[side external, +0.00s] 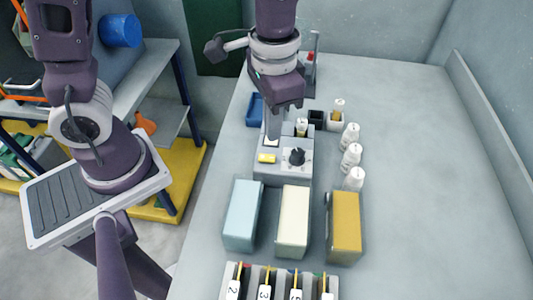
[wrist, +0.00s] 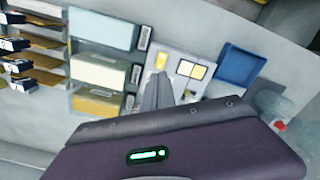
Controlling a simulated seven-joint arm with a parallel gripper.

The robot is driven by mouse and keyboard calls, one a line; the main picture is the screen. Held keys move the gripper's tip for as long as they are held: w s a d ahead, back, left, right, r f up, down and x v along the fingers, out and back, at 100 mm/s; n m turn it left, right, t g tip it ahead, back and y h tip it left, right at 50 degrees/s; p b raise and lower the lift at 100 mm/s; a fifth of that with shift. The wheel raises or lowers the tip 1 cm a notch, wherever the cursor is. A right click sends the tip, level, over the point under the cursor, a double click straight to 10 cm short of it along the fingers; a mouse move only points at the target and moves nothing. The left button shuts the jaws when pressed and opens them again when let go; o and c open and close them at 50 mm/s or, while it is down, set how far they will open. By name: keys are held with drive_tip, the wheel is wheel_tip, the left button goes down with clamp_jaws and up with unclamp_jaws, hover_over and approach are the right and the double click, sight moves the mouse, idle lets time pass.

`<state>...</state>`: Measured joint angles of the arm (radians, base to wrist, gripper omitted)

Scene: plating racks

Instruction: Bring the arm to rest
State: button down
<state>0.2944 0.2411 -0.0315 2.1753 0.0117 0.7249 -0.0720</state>
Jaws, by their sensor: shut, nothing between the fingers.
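My gripper (side external: 271,141) hangs from my purple and white arm over the left part of a grey station block (side external: 270,177) on the table. Its fingers are together and hold nothing. In the wrist view my gripper (wrist: 158,100) shows as a grey wedge of closed fingers in front of the block. I cannot tell whether the tips touch the block. The block carries a yellow pad (side external: 267,158) and a dark knob-like part (side external: 297,157).
Light blue (side external: 243,215), cream (side external: 293,222) and yellow (side external: 343,227) boxes stand in front of the block. A rack (side external: 253,292) with numbered tags lies nearer. White bottles (side external: 351,156) stand right of the block, and a blue tray (side external: 255,109) lies behind. The table's right side is clear.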

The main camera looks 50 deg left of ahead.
drive_tip(key=shift+r, duration=0.4)
drive_tip(key=s+a+r+n+t, duration=0.3)
drive_tip(key=s+a+r+t, duration=0.2)
drive_tip(key=s+a+r, duration=0.4)
wheel_tip(320, 180, up, 2)
drive_tip(key=shift+s+r+t, duration=0.1)
drive_tip(key=shift+s+t, duration=0.2)
drive_tip(key=shift+s, duration=0.8)
drive_tip(key=shift+d, duration=0.1)
